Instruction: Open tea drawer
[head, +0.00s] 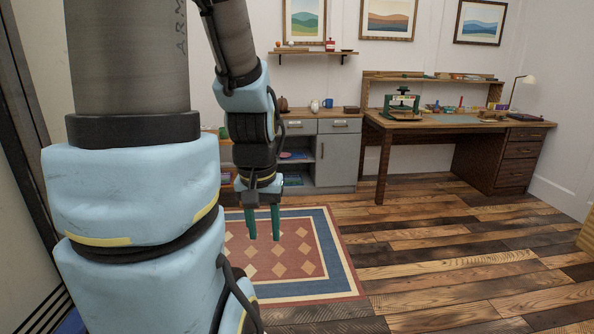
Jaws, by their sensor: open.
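A grey cabinet with a wooden top (338,116) stands against the back wall. It has two drawers side by side under the top, a left drawer (297,128) and a right drawer (340,126), each with a small pale label or handle; I cannot read which is the tea drawer. Both look shut. My gripper (263,238) hangs pointing down over the rug, well in front of the cabinet and apart from it. Its two green fingers are open with nothing between them. My arm hides the cabinet's left part.
A wooden desk (455,123) with a green device (401,103) stands right of the cabinet. A teapot (283,105) and a blue mug (328,103) stand on the cabinet. A patterned rug (345,290) lies on the floor. The plank floor (430,240) is clear.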

